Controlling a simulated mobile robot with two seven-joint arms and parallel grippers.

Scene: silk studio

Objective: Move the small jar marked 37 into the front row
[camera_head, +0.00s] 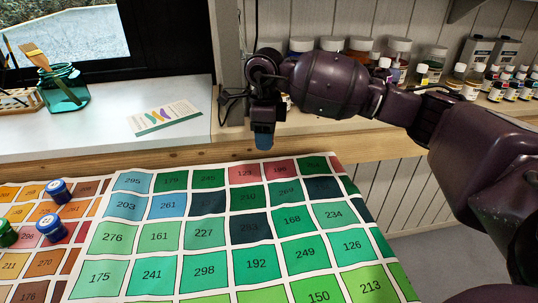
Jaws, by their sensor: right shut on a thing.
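My right gripper (264,122) hangs over the wooden edge, just behind the far edge of the number chart. It is shut on a small blue thing (264,141), of which only the lower part shows; I cannot read a number on it or tell that it is jar 37. Small jars (497,90) with coloured caps stand in rows on the shelf at right, their numbers too small to read. My right arm hides part of that shelf. My left gripper is out of view.
A chart of numbered green and blue squares (204,236) covers the table front. Small blue-capped jars (58,190) and a green-capped one (7,233) are at left on an orange chart. A teal brush jar (64,88) and a card (165,117) lie behind. Larger white-lidded jars (398,55) stand along the wall.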

